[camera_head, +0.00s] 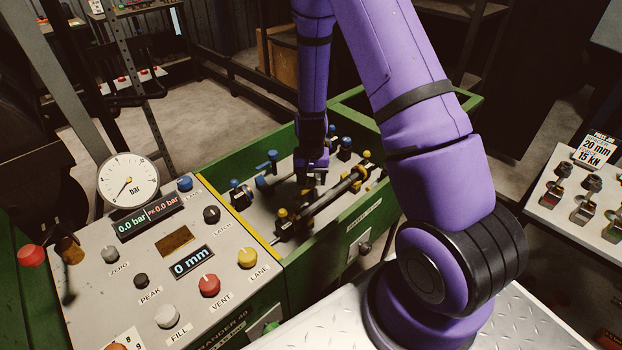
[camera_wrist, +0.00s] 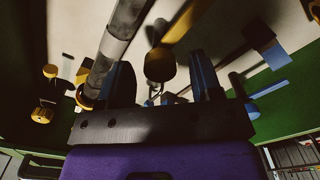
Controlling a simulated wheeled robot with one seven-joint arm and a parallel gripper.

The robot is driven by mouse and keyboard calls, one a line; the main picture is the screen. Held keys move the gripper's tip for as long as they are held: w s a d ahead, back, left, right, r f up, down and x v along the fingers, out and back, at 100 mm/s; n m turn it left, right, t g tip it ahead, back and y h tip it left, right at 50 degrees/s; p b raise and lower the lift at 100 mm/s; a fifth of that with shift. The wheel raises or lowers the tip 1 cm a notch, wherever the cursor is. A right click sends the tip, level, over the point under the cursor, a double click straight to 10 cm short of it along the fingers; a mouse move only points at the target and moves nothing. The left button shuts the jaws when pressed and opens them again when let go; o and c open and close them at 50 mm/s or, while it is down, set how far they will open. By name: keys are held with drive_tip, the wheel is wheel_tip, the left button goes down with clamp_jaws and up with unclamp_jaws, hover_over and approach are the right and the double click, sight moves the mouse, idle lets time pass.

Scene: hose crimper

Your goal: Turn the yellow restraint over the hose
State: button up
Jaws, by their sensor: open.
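The hose (camera_head: 331,198) is a dark rod with lighter bands, lying along the green-walled bed. In the wrist view the hose (camera_wrist: 114,42) runs past the left finger. A yellow restraint (camera_wrist: 184,22) shows there as a flat arm, with a rounded yellow knob (camera_wrist: 160,66) at its near end. The arm lies to the right of the hose, not across it. My gripper (camera_head: 313,182) points down into the bed. Its fingers are open (camera_wrist: 163,82), with the knob between them in the picture; I cannot tell whether they touch it. In the head view my gripper hides most of this restraint.
Other yellow knobs (camera_wrist: 42,115) and blue fittings (camera_head: 239,192) stand close around. The green bed wall (camera_head: 345,233) rises on the near side. A control panel (camera_head: 150,262) with a gauge (camera_head: 128,182) is at left. A fittings table (camera_head: 590,222) stands at right.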

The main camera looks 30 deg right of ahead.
drive_tip(key=shift+f, duration=0.25)
clamp_jaws()
